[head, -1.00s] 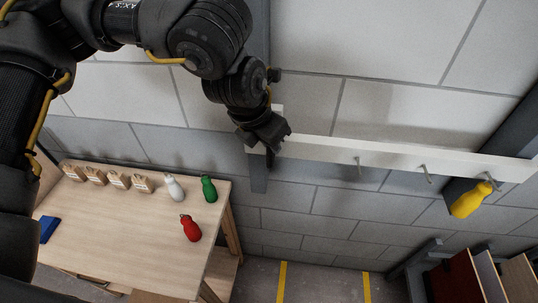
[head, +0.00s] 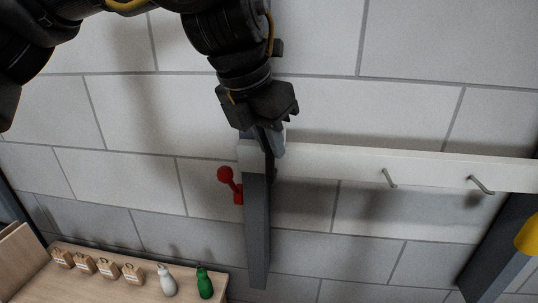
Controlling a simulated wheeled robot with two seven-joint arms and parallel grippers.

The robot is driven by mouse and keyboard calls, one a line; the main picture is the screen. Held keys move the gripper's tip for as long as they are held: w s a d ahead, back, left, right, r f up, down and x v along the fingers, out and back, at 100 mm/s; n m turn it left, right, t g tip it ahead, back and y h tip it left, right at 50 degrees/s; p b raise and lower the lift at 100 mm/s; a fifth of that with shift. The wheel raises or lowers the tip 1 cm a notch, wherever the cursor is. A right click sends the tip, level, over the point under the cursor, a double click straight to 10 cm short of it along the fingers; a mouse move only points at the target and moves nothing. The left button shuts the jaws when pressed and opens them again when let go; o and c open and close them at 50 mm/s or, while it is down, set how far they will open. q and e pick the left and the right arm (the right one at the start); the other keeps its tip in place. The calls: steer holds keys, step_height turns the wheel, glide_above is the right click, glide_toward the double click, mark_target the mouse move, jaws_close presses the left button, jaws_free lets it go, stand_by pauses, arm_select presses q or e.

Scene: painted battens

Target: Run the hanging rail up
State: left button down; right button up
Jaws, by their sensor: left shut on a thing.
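The hanging rail is a pale batten (head: 340,162) with metal hooks, running from a grey upright post (head: 257,235) to the right across the block wall. My left gripper (head: 268,143) reaches down over the rail's left end at the post. It is shut at that end, and its fingers hide part of the contact. A red lever with a round knob (head: 226,175) sticks out on the left of the post, just below the rail. A yellow bottle-shaped thing (head: 530,235) shows partly at the right edge. My right gripper is out of view.
A wooden table (head: 95,285) stands at the lower left. A second dark post (head: 500,255) stands at the right. The wall between the posts below the rail is clear.

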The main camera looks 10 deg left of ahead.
arm_select(q)
steer(key=shift+r, duration=0.1)
steer(key=c, duration=1.4)
jaws_free()
steer(key=v, duration=1.2)
steer(key=shift+w, duration=0.1)
steer(key=s, duration=1.5)
